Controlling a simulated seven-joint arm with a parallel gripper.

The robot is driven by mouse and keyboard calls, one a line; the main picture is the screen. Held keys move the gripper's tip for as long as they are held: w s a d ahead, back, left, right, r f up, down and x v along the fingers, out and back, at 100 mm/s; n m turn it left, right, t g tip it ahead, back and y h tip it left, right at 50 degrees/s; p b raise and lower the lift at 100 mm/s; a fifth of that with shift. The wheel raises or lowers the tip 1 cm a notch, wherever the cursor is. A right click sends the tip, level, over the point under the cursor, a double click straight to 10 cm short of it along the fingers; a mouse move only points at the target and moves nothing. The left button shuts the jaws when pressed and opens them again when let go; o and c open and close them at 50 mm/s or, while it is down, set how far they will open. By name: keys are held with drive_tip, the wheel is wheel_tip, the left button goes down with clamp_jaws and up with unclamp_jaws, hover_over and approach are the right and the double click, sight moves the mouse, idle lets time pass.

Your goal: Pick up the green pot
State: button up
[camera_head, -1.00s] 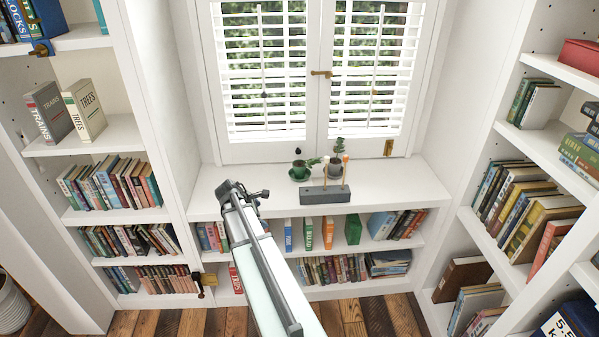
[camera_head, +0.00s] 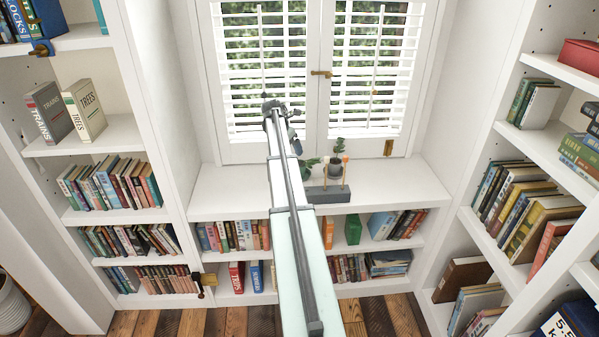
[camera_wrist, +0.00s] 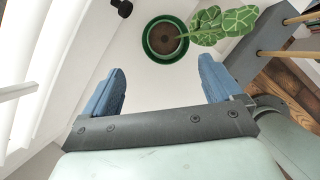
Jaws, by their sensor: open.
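The green pot (camera_wrist: 147,40) holds dark soil and a plant with pale-veined leaves (camera_wrist: 222,27). In the wrist view it stands upright on the white sill, beyond my gripper (camera_wrist: 160,66), roughly in line with the gap between the fingertips. The two blue fingers are spread, with nothing between them. In the head view my gripper (camera_head: 272,105) is raised in front of the window, above and left of the pot. There, my arm hides most of the pot, and its leaves (camera_head: 309,163) show just right of the arm.
A grey block (camera_head: 328,194) with upright wooden pegs stands right of the pot. Another potted plant (camera_head: 337,165) stands behind it. The shuttered window (camera_head: 365,75) rises behind the sill (camera_head: 395,180). Book-filled shelves flank both sides. The sill's left part is clear.

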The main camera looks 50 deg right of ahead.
sight(301, 165)
drive_tip(key=x, duration=0.7)
drive_tip(key=shift+d+f, duration=0.15)
drive_tip(key=shift+f, duration=0.05)
drive_tip(key=shift+s+x, duration=0.2)
drive_tip(key=shift+x, duration=1.15)
drive_tip(key=shift+s+x, duration=0.2)
drive_tip(key=shift+x, duration=1.15)
drive_tip(key=c, duration=1.4)
drive_tip(key=shift+r, duration=6.5)
drive_tip(key=shift+c, duration=0.2)
wheel_tip(301, 165, down, 10)
drive_tip(key=shift+r+m+g, duration=0.2)
drive_tip(key=shift+m+g, duration=0.3)
drive_tip(key=shift+m, duration=0.7)
drive_tip(key=shift+f, duration=1.4)
